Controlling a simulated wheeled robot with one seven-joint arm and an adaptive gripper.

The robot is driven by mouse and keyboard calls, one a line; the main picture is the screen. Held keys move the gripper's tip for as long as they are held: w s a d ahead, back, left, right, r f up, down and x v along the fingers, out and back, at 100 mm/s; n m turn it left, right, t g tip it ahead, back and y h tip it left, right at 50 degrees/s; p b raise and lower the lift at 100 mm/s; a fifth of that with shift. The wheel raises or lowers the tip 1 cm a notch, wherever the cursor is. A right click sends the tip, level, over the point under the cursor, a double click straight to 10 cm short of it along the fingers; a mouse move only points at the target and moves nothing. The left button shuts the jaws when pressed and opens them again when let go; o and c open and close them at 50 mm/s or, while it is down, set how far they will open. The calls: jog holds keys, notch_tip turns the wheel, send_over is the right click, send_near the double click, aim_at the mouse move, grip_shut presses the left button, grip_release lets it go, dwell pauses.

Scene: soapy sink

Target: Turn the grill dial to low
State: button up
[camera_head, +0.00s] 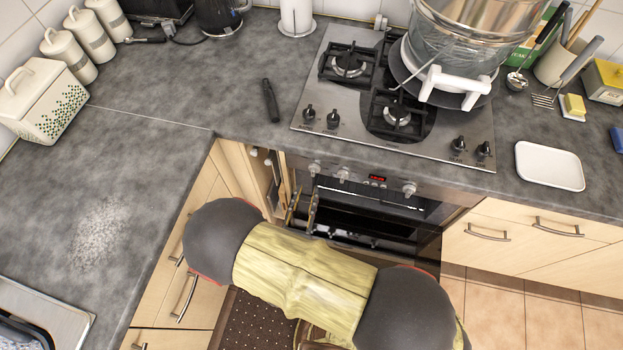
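The oven front (380,188) under the hob has a steel panel with silver dials: a left dial (314,169), a second dial (343,174) beside it and a right dial (409,189). A red-lit display (377,178) sits between them. I cannot tell which is the grill dial, and the markings are too small to read. My gripper (303,205) shows two brass-coloured fingers standing apart, below the left dial in the picture, with nothing seen between them. It does not appear to touch a dial. My yellow arm hides the gripper's base and the lower oven.
The gas hob (310,95) has its own black knobs and carries a large pot (465,40) at right. The worktop edge overhangs the panel. A dark handle-like object (270,100) lies on the counter. Drawers (490,233) flank the oven. Tiled floor (495,300) is clear at right.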

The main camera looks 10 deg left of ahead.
aim_at(313, 174)
jog(key=shift+w+d+b, duration=0.15)
jog(key=shift+w+b, duration=0.15)
jog(key=shift+w, duration=1.2)
jog(key=shift+w+d+b, duration=0.1)
jog(key=shift+w+b, duration=0.2)
jog(key=shift+w, duration=1.2)
jog(key=shift+c, duration=0.6)
grip_shut()
